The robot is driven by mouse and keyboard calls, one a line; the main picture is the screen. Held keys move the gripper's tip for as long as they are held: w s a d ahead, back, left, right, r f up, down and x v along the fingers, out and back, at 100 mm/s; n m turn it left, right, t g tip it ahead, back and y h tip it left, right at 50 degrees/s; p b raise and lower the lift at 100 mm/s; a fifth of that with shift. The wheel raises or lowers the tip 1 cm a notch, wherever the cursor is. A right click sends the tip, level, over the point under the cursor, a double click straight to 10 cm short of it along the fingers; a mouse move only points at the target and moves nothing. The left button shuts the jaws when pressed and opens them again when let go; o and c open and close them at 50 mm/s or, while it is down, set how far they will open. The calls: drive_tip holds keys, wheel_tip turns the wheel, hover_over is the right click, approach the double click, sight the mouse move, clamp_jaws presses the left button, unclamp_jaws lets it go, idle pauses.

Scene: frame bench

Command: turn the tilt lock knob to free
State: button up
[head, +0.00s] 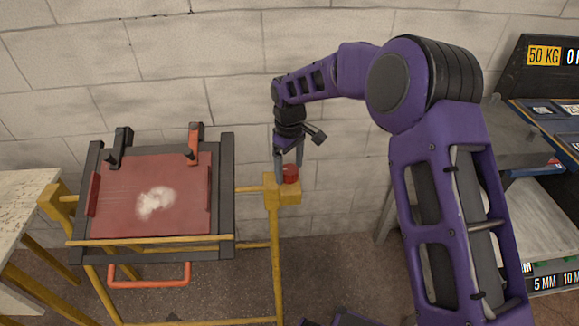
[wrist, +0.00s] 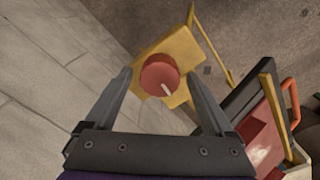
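The tilt lock knob is a small red round knob (head: 290,173) on a yellow block (head: 283,191) at the right end of the frame's crossbar. In the wrist view the knob (wrist: 160,75) shows a white pointer mark toward its lower right, on the yellow plate (wrist: 185,50). My gripper (head: 288,168) points down at the knob. In the wrist view its two fingers (wrist: 158,82) are apart, one on each side of the knob, with gaps visible. I cannot tell how far the fingertips are above the knob.
A tilting dark frame (head: 228,195) with a red panel (head: 115,210), clamps and an orange handle (head: 150,284) sits left of the knob. Yellow legs stand below. A pale table (head: 22,195) is at far left, shelves with labels at right. A block wall stands behind.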

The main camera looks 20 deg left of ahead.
sight(290, 169)
wheel_tip(290, 169, up, 18)
drive_tip(key=shift+f, duration=0.25)
idle(0.3)
idle(0.3)
